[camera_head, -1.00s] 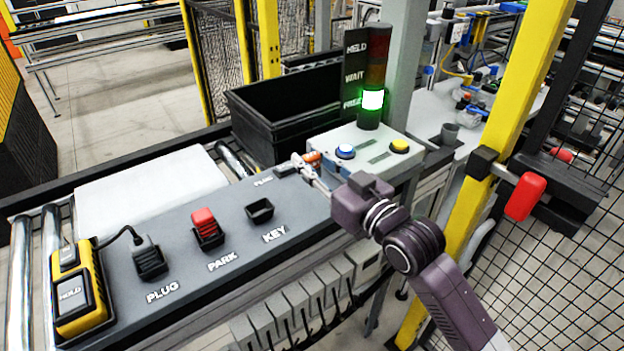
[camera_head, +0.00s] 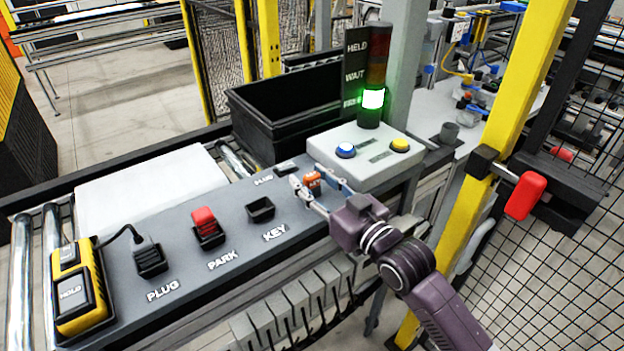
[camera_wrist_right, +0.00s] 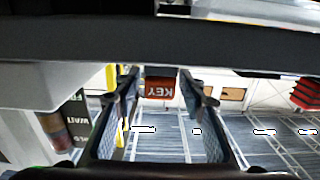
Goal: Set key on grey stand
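The key (camera_head: 312,181) is a small orange-red block at the right end of the long grey stand (camera_head: 215,270). In the right wrist view, the key (camera_wrist_right: 160,88) shows its KEY lettering upside down. My right gripper (camera_head: 306,177) is open, with one finger on each side of the key. In the wrist view, gaps show between the key and both fingers. A black holder (camera_head: 260,208) by the KEY label on the grey stand is empty. What lies directly under the key is hard to tell. My left gripper is not in view.
A red part (camera_head: 204,219) sits in the PARK holder. A corded black plug (camera_head: 149,255) sits in the PLUG holder, beside a yellow HOLD unit (camera_head: 78,290). A white button box (camera_head: 365,158), a lit green signal tower (camera_head: 372,98) and a black bin (camera_head: 285,110) stand behind.

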